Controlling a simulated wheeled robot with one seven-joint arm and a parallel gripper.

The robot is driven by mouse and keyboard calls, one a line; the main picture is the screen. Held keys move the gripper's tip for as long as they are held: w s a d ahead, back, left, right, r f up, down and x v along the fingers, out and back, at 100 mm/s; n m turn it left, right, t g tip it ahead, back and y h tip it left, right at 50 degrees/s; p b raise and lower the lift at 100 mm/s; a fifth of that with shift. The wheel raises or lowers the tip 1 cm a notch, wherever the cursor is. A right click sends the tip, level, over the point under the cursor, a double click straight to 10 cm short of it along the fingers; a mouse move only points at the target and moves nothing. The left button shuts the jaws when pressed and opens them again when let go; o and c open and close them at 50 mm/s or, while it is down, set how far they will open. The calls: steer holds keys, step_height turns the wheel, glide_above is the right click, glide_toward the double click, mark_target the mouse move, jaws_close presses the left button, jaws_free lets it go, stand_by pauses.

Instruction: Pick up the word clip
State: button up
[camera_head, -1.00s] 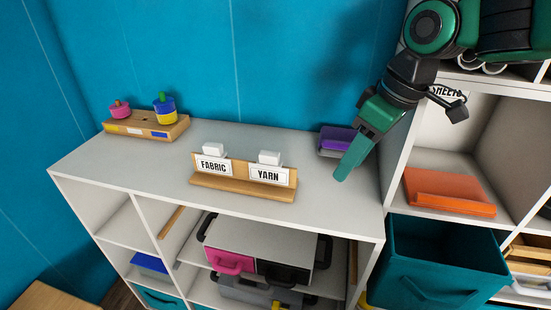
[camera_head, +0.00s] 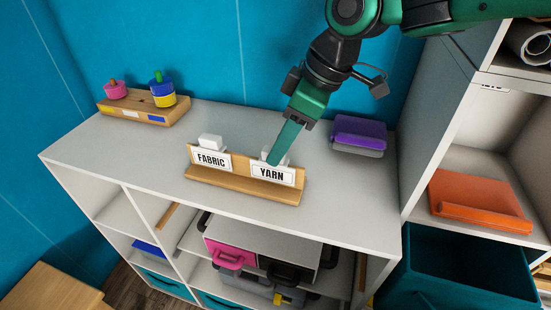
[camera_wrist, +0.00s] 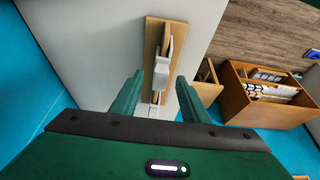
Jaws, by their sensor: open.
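Two white clips with word cards stand upright on a wooden holder (camera_head: 235,188) on the shelf top. The left clip (camera_head: 211,142) bears the card FABRIC (camera_head: 211,159); the right card reads YARN (camera_head: 272,173). My gripper (camera_head: 276,160) is open and points down at the YARN clip, its fingertips overlapping that clip's top and partly hiding it. In the wrist view the holder (camera_wrist: 153,42) runs away from me between my open fingers (camera_wrist: 158,88), with a white clip (camera_wrist: 161,74) ahead. I cannot tell whether the fingers touch a clip.
A purple and grey stack (camera_head: 359,134) lies on the shelf top to the right. A wooden block with pink and yellow-blue spools (camera_head: 162,92) stands at the back left. A taller cabinet with an orange folder (camera_head: 480,203) rises at the right. Shelf top between is clear.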

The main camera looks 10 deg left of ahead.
steer(key=shift+d+x, duration=0.15)
steer(key=shift+x, duration=1.35)
steer(key=shift+d+x, duration=0.15)
steer(key=shift+x, duration=1.35)
steer(key=shift+f, duration=0.15)
jaws_close()
